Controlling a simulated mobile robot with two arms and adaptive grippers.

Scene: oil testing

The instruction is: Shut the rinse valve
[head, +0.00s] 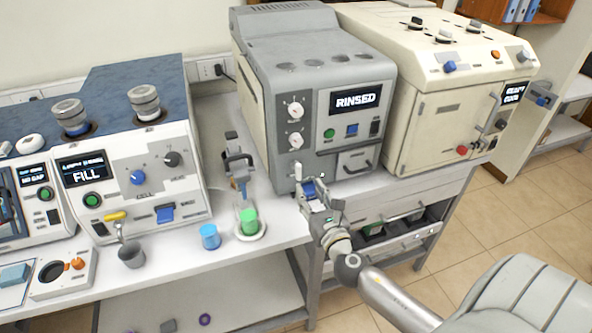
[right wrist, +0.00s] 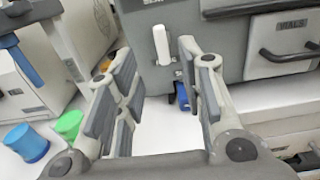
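The display of the grey machine (head: 318,75) reads "RINSED". A small white upright handle (right wrist: 162,45) sticks out low on its front, with a blue part (right wrist: 183,97) below and to its right. I cannot tell which of these is the rinse valve; no label for it is readable. In the head view my right gripper (head: 318,200) is at the machine's lower front left, partly covering this area. In the right wrist view my right gripper (right wrist: 160,60) is open, with the white handle beyond the gap between its fingers. Contact is not visible. My left gripper is not in view.
A cream machine (head: 440,110) stands right. A drawer handle (right wrist: 290,55) protrudes nearby. A padded chair (head: 520,300) is at lower right.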

